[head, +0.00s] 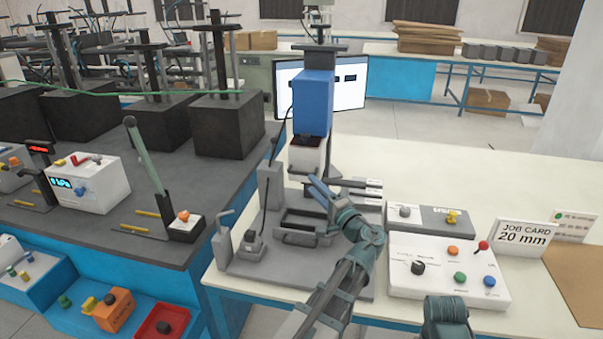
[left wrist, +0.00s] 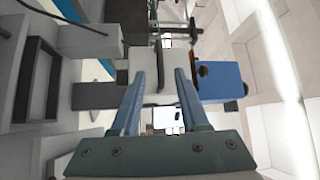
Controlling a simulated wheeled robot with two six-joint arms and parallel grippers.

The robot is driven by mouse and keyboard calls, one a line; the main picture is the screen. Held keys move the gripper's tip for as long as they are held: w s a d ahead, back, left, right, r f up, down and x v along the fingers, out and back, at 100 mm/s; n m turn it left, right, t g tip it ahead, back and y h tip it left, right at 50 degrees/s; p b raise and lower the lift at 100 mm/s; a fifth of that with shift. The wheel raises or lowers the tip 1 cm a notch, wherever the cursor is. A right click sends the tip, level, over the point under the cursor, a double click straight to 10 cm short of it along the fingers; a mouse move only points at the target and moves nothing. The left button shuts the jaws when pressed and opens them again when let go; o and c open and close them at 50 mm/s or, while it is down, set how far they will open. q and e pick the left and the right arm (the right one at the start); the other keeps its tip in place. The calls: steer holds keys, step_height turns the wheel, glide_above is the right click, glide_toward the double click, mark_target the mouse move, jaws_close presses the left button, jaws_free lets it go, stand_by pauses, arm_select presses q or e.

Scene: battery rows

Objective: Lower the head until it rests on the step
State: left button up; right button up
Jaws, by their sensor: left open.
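The blue head (head: 313,103) is on a dark upright column on the grey base (head: 255,268). Its dark lower end is close above a white block (head: 307,158); I cannot tell whether they touch. I cannot tell for sure which part is the step. My left gripper (head: 322,188) is open, in front of and just below the white block. In the left wrist view the blue head (left wrist: 222,82) is right of the fingers, and a pale part with a dark slot (left wrist: 165,65) shows between and beyond them.
A white control box (head: 450,272) with coloured knobs and a grey box (head: 430,217) stand to the right. A job card (head: 523,238) reads 20 mm. A grey tray (head: 300,226) lies below the gripper. A monitor (head: 348,83) stands behind. The bench's back right is clear.

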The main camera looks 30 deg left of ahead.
mark_target(302, 174)
arm_select(q)
steer(key=x, duration=0.7)
steer(key=shift+w+a+p, duration=0.1)
steer(key=shift+a+p, duration=0.1)
steer(key=shift+p, duration=0.2)
jaws_close()
stand_by(1.0)
